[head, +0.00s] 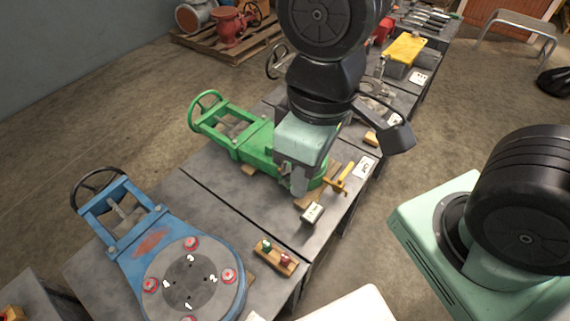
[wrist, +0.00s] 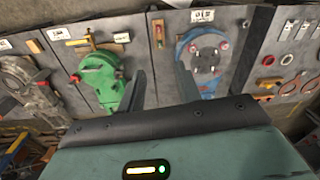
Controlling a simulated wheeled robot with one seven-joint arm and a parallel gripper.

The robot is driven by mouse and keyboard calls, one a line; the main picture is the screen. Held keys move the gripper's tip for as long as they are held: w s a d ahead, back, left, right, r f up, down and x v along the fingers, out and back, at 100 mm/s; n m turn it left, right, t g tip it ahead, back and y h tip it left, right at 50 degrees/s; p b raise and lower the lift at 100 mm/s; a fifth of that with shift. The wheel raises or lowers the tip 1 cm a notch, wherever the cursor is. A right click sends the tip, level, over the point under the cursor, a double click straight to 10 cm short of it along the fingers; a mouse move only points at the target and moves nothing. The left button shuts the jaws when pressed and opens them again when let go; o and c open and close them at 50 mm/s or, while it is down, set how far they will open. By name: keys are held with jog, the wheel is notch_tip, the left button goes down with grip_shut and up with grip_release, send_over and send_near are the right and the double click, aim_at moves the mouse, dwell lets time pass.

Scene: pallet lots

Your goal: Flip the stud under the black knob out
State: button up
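A blue valve (head: 150,240) lies on the bench at lower left, its round grey flange (head: 190,283) facing up. Several red knobs (head: 190,243) with pale rims sit around the flange, with small white marked pieces inside them. The blue valve (wrist: 203,60) also shows in the wrist view, right of the fingers. I cannot make out a black knob or which stud lies under one. My gripper (head: 299,182) hangs above the flange end of a green valve (head: 255,143) and hides part of it. Its fingers (wrist: 160,85) are apart in the wrist view, with nothing between them.
A wooden block (head: 274,258) with a green and a red knob stands beside the blue valve. Handwheels (head: 97,187) stick up at the valves' far ends. Bare bench separates the valves.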

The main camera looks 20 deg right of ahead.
jog(key=w+f+m+b, duration=0.1)
jog(key=w+m, duration=0.1)
jog(key=w+d+f+m+g+b, duration=0.1)
jog(key=w+f+m+b, duration=0.1)
jog(key=w+d+f+m+y+b, duration=0.1)
jog(key=w+f+m, duration=0.1)
jog(key=shift+w+f+m+g+b, duration=0.2)
jog(key=shift+m+g+b, duration=0.1)
jog(key=shift+b, duration=0.05)
grip_shut()
jog(key=w+d+f+m+y+b, duration=0.3)
jog(key=w+d+f+m+b, duration=0.2)
jog(key=w+d+m, duration=0.3)
jog(key=w+d+f+m+t+y+b, duration=0.1)
jog(key=w+d+f+m+y+b, duration=0.3)
jog(key=w+d+f+m, duration=0.3)
jog(key=w+d+m+b, duration=0.1)
jog(key=d+m, duration=0.2)
jog(key=d, duration=0.1)
jog(key=shift+w+f, duration=0.4)
